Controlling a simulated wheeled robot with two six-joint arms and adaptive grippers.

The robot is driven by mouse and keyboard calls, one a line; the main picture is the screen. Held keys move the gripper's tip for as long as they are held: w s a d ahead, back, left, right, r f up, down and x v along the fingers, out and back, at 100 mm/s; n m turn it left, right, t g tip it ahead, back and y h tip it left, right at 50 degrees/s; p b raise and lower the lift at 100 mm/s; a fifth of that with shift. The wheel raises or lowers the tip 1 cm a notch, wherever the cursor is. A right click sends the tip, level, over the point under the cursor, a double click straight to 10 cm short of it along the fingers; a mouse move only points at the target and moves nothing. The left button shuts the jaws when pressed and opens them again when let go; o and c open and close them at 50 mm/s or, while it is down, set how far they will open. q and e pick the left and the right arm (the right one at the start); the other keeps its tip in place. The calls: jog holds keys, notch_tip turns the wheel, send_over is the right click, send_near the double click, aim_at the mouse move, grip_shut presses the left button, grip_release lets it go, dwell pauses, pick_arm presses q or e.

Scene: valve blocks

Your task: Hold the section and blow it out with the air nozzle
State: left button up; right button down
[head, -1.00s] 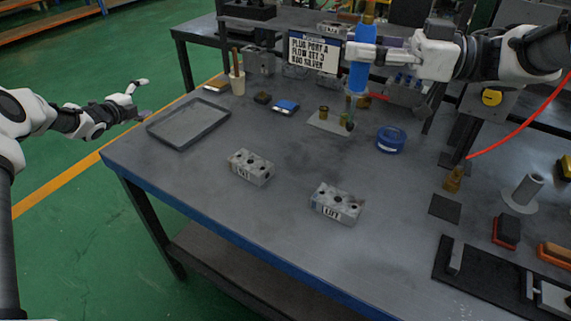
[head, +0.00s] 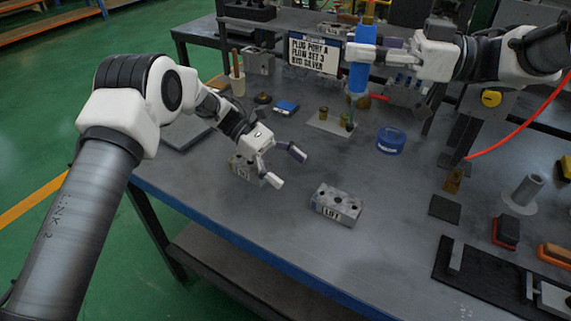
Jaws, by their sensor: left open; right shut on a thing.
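Two grey metal valve sections with holes in their tops lie on the workbench. The right section (head: 336,204) has a white label on its front and stands clear. The left section (head: 241,168) is partly hidden behind my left gripper (head: 288,168). That gripper is open, its fingers spread just over and to the right of the left section; I cannot tell whether it touches it. My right gripper (head: 369,54) is shut on a blue cylindrical tool (head: 360,72), apparently the air nozzle, held upright above the back of the bench.
A grey tray (head: 183,133) lies behind my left arm. A blue ring-shaped container (head: 391,140), a small plate with fittings (head: 331,123) and a sign (head: 314,53) stand towards the back. A red hose (head: 520,126) hangs at right. The bench front centre is clear.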

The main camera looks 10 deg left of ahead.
aim_at(327, 199)
pick_arm(q)
jog(key=x, duration=1.1)
jog(key=shift+f, duration=0.1)
jog(key=c, duration=1.7)
jog(key=shift+o, duration=0.2)
pick_arm(e)
notch_tip(327, 199, down, 12)
jog(key=shift+d+f, duration=0.1)
jog(key=shift+d, duration=0.05)
